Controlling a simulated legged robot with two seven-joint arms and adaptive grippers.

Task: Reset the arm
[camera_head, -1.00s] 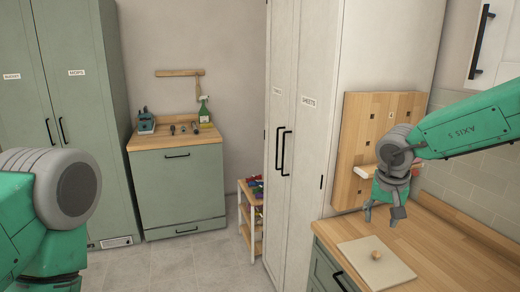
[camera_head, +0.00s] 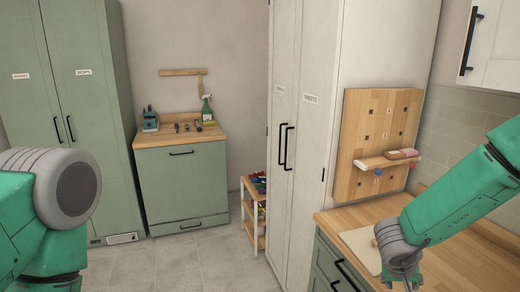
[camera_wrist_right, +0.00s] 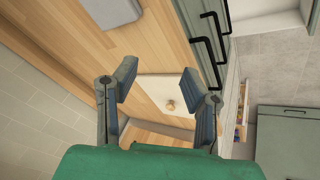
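My right arm comes in from the right in the head view, with its wrist low over the wooden counter (camera_head: 450,268). My right gripper shows in the right wrist view (camera_wrist_right: 160,92), with its two fingers spread apart and nothing between them. Beyond the fingers, a pale square board (camera_wrist_right: 165,92) with a small round wooden knob (camera_wrist_right: 170,105) lies on the counter. In the head view this board (camera_head: 358,243) is partly hidden behind my right wrist. My left arm is at the left edge of the head view, and its gripper is out of frame.
A wooden pegboard (camera_head: 375,125) with a small shelf (camera_head: 378,162) stands at the back of the counter. Tall white cabinets (camera_head: 310,150) stand left of it. A green cabinet (camera_head: 182,190) with a spray bottle (camera_head: 206,110) is farther back. The floor (camera_head: 190,262) between is clear.

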